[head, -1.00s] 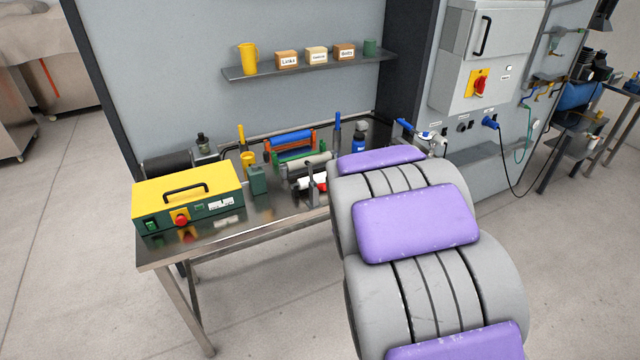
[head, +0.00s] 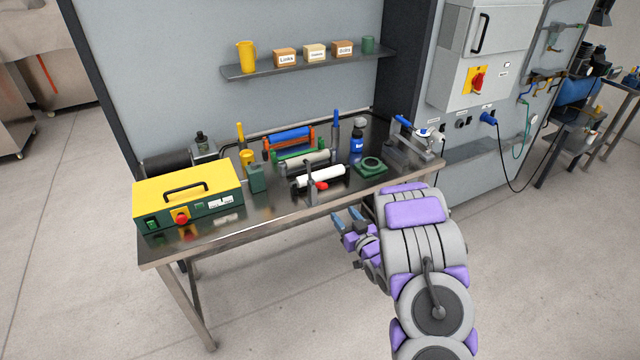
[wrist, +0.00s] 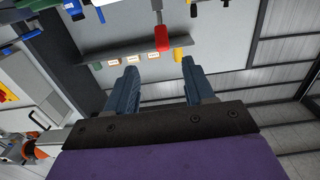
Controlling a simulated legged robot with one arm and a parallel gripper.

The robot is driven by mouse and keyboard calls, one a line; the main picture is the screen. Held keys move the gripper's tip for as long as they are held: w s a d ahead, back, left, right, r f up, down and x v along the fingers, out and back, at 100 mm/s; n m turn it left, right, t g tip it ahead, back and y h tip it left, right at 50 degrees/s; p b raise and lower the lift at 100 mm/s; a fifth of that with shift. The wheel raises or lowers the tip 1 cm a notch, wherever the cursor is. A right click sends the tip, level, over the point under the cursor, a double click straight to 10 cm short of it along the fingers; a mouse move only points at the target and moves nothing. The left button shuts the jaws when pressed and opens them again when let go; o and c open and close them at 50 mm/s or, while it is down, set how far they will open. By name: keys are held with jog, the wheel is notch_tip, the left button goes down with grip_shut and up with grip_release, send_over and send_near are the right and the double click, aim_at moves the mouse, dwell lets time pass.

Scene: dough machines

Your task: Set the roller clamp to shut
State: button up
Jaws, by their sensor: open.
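The rollers stand on the steel table: a blue one (head: 290,138) in an orange and green frame, a grey one (head: 304,160), and a white one (head: 320,176) nearest the front edge. A red grip on a grey rod (wrist: 162,38) shows in the wrist view beyond my fingers. My gripper (head: 347,218) is open and empty, in front of the table's front edge, right of and below the red tip. Its blue-grey fingers (wrist: 160,85) are spread apart.
A yellow and green control box (head: 188,195) stands at the table's left end. A green ring-shaped part (head: 370,165), a blue bottle (head: 357,143) and a blue-handled metal device (head: 412,140) stand to the right. A shelf (head: 300,68) hangs above. The floor before the table is clear.

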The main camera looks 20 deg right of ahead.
aim_at(320, 182)
jog(key=w+b, duration=0.1)
jog(key=w, duration=1)
jog(key=w+b, duration=0.1)
jog(key=w, duration=0.5)
jog(key=shift+w+a+b, duration=0.15)
jog(key=shift+a+b, duration=0.15)
jog(key=shift+a, duration=0.05)
jog(key=shift+c, duration=0.4)
grip_shut()
